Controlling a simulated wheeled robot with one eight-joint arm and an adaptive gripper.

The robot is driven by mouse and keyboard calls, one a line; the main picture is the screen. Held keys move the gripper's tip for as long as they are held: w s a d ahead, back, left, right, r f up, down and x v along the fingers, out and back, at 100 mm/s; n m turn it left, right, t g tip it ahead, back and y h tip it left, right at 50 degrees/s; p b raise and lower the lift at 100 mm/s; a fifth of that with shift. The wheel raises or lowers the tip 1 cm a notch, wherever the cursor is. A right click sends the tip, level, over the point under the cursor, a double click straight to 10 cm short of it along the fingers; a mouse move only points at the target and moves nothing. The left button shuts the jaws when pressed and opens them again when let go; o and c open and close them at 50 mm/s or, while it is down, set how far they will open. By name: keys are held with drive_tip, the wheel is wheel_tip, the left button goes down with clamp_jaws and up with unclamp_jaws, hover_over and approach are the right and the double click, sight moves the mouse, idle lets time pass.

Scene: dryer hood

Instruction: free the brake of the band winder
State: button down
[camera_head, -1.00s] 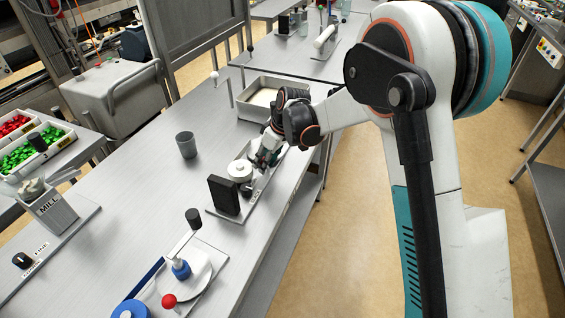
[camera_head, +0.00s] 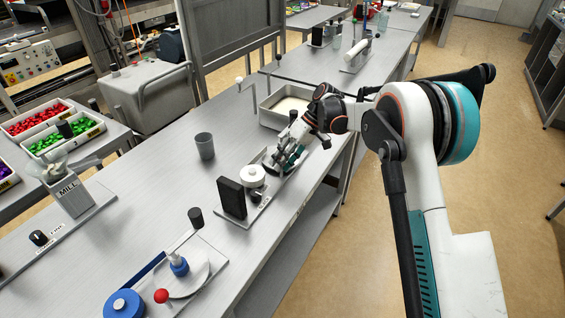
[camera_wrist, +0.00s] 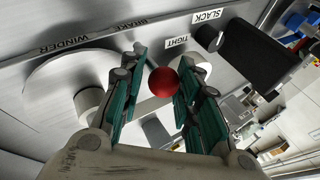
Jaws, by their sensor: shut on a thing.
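The band winder is a plate (camera_wrist: 115,40) marked WINDER and BRAKE, with TIGHT and SLACK labels on the right in the wrist view. A pale round disc (camera_wrist: 45,95) sits on its left side. A red ball knob (camera_wrist: 163,82) stands between my green-padded fingers. My gripper (camera_wrist: 160,65) is closed on the red knob, nearer the TIGHT label than SLACK. In the head view my gripper (camera_head: 276,164) reaches low over the bench fixture with a white roll (camera_head: 251,176) and black block (camera_head: 231,198); the knob is hidden there.
A grey cup (camera_head: 204,146) and a shallow tray (camera_head: 288,107) stand near the fixture. A mill (camera_head: 72,194) stands left. Bench top between them is clear.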

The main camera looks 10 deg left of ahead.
drive_tip(key=c, duration=1.3)
unclamp_jaws()
drive_tip(key=shift+w+f, duration=0.1)
drive_tip(key=shift+d, duration=0.1)
drive_tip(key=v, duration=1.2)
